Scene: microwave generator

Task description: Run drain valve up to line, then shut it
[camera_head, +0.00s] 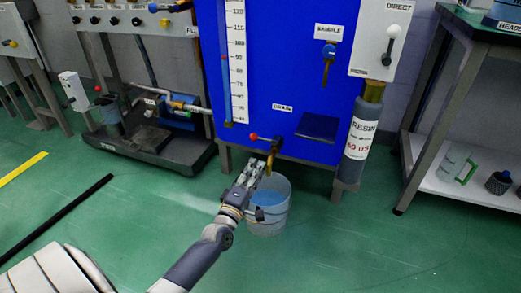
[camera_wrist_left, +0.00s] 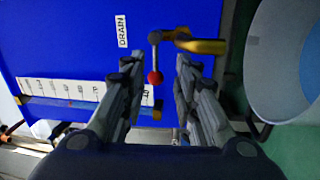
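The drain valve (camera_head: 274,150) is a brass tap low on the blue tank, under a DRAIN label. Its lever ends in a red knob (camera_head: 253,136) pointing left in the head view. My left gripper (camera_head: 257,167) is just below the valve. In the left wrist view the gripper (camera_wrist_left: 159,62) is open, and the red knob (camera_wrist_left: 154,77) appears between its fingers; contact cannot be told. A grey bucket (camera_head: 268,222) stands on the floor below the tap, with blue inside; no fill line can be made out. My right gripper is not in view.
The blue tank (camera_head: 270,70) has a scale (camera_head: 237,60) on its left and a sample tap (camera_head: 328,62) higher up. A resin cylinder (camera_head: 361,135) hangs at its right. A pump skid (camera_head: 150,140) stands left, a shelved bench (camera_head: 460,180) right. Green floor in front is mostly clear.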

